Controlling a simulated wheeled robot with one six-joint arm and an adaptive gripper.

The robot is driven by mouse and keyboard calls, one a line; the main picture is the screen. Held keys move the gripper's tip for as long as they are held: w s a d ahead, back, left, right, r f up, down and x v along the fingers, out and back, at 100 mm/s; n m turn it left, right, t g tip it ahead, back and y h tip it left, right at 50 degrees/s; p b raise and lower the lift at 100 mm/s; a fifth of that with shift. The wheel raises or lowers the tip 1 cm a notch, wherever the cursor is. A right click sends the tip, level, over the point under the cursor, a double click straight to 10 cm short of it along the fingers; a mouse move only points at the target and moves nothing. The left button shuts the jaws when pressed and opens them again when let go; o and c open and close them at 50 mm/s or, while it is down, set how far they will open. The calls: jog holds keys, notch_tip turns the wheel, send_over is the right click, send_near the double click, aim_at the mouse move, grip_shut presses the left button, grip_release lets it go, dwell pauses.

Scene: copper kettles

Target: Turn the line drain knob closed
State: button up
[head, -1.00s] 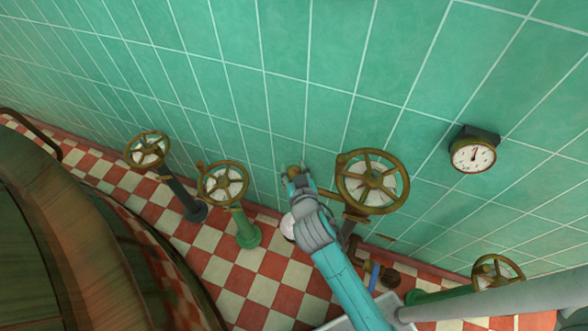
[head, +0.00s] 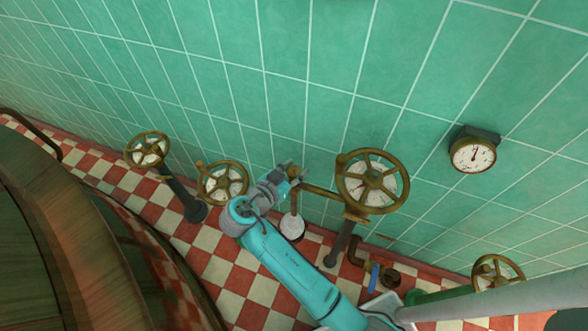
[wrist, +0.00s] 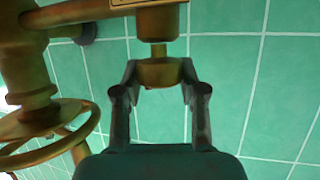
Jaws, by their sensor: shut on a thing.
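The line drain knob (wrist: 158,72) is a small round brass knob on a short stem below a brass pipe fitting in the wrist view. My gripper (wrist: 158,80) is shut on it, with one dark finger on each side. In the head view the knob (head: 294,171) shows as a small brass piece at the left end of a brass pipe (head: 320,190). There my gripper (head: 284,176) reaches it from the left and hides part of it. No marking on the knob tells me its turn position.
A large brass handwheel (head: 372,181) stands right of the knob, and a smaller handwheel (head: 222,183) is close behind my wrist on the left. Another handwheel (head: 148,149) is farther left. A gauge (head: 473,154) hangs on the green tiled wall. A copper kettle (head: 80,250) fills the lower left.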

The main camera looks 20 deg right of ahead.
aim_at(294, 170)
jog(key=shift+m+g+h, duration=0.7)
jog(key=shift+m+g, duration=1.5)
jog(key=shift+g, duration=0.3)
jog(key=shift+f, duration=0.1)
jog(key=o, duration=1.2)
jog(key=shift+c, duration=0.2)
notch_tip(294, 170, up, 10)
jog(key=shift+r, duration=0.1)
